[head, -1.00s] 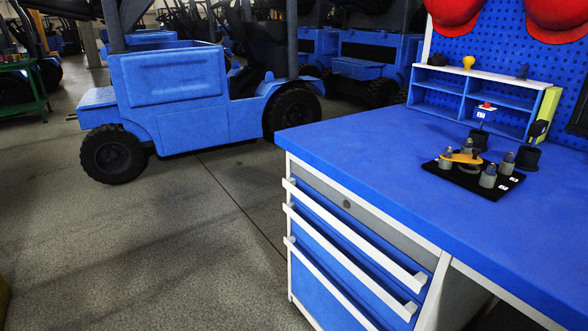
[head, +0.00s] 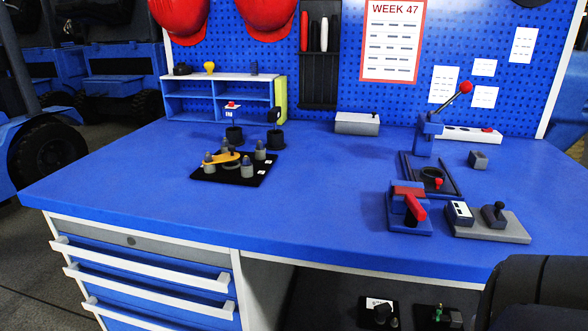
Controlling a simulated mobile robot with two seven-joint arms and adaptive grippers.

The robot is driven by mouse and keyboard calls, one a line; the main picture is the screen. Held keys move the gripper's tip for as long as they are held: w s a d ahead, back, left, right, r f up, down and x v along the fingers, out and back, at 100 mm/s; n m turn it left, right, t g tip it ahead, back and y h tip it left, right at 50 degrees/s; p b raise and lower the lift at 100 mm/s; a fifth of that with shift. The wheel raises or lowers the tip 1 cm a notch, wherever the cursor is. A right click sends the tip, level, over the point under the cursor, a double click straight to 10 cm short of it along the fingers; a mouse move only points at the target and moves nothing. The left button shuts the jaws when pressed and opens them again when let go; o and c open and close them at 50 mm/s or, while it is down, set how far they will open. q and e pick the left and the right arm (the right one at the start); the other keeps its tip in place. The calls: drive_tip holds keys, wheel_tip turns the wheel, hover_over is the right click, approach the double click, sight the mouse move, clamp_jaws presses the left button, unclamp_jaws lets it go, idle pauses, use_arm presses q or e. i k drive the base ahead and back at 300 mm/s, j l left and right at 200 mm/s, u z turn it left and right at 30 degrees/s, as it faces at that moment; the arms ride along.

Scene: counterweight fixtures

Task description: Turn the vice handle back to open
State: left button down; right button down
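A small blue fixture with a red handle (head: 414,206), which looks like the vice (head: 397,221), stands near the front edge of the blue bench, right of centre. Its red handle slants down towards the front right. I cannot tell from this distance whether its jaws are open or closed. Neither of my grippers is in the head view.
A blue lever press (head: 428,137) with a red-knobbed lever stands behind the vice. A grey plate (head: 490,228) with a black knob sits to its right. A black mat (head: 233,174) with several grey weights lies left. The bench (head: 320,200) middle is clear.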

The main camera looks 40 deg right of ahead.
sight(415, 212)
drive_tip(key=k+z, duration=0.2)
drive_tip(key=z, duration=1.65)
